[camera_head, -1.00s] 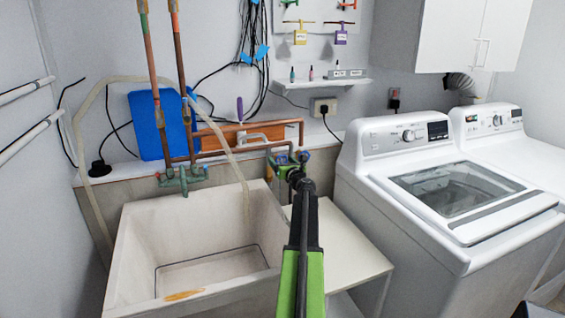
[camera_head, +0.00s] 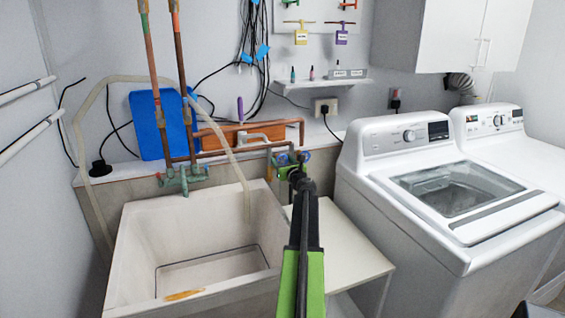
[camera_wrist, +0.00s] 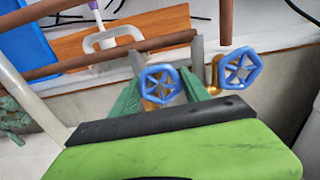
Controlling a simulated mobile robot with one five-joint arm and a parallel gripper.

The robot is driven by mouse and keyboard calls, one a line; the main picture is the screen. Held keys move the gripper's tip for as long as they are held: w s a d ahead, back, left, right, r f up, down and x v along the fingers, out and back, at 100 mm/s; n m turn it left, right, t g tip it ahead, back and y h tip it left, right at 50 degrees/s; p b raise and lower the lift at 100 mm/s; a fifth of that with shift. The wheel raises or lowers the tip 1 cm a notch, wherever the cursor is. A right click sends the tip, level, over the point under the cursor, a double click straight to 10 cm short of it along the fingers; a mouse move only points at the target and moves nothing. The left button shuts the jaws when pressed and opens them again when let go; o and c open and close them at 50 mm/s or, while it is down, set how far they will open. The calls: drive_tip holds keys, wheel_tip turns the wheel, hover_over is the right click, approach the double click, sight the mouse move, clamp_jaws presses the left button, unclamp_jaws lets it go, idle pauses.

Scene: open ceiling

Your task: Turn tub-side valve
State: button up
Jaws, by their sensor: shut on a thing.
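Two blue valve handwheels show in the wrist view, on brass stems under a copper pipe. The left, tub-side wheel (camera_wrist: 160,84) sits between the teal fingers of my gripper (camera_wrist: 159,80). My gripper is shut on this wheel. The right wheel (camera_wrist: 240,68) is apart from the fingers, just to their right. In the head view my gripper (camera_head: 289,166) reaches to the pipes right of the tub, and my arm hides most of the tub-side wheel.
The utility tub (camera_head: 215,262) lies left of my arm, with a pale hose (camera_head: 235,165) hanging into it. A low cabinet top (camera_head: 345,250) and a washer (camera_head: 450,215) are on the right. A wooden caddy (camera_head: 250,135) stands behind the pipes.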

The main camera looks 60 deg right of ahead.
drive_tip(key=n, duration=1.2)
drive_tip(key=shift+n, duration=1.7)
drive_tip(key=o, duration=1.3)
drive_tip(key=shift+o, duration=0.2)
